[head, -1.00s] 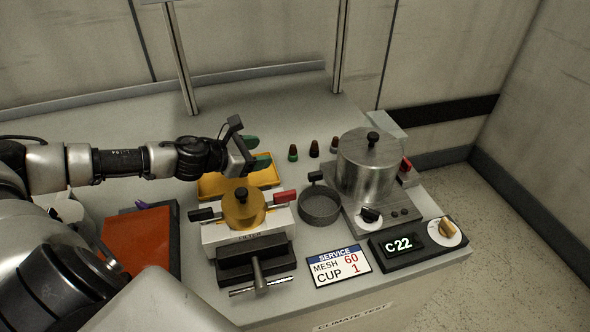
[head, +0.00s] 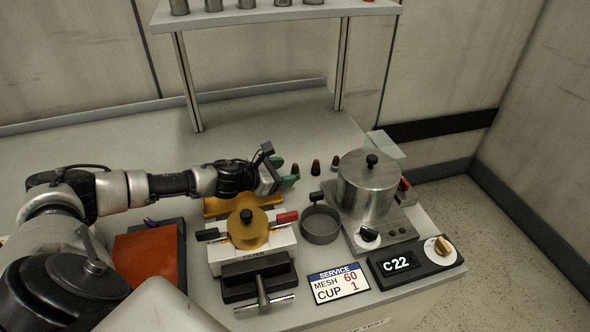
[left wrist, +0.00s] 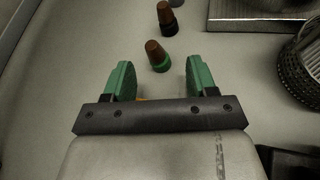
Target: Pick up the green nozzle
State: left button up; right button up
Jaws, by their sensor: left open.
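The green nozzle (left wrist: 158,56) has a brown tapered top and a green base. It stands on the bench, and in the left wrist view it leans toward the upper left of the picture. In the head view the nozzle (head: 295,170) is right beside my left gripper's fingertips. My left gripper (head: 283,173) is open, with green finger pads. In the left wrist view the gripper (left wrist: 158,66) has one finger on each side of the nozzle's base, with gaps on both sides. My right gripper is not in view.
Two similar nozzles, one dark-based (head: 315,167) and one red-brown (head: 336,163), stand to the right. A metal pot (head: 368,190) stands beyond them. A yellow tray (head: 215,208) lies under my left arm, with the filter clamp (head: 270,240) in front. The bench behind is clear.

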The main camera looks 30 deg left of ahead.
aim_at(294, 169)
pick_arm(q)
jog(key=x, duration=0.4)
jog(key=shift+w+r+p, duration=0.1)
jog(key=shift+p, duration=0.25)
grip_shut()
jog(key=shift+r, duration=0.1)
notch_tip(294, 169, up, 10)
jog(key=p, duration=0.4)
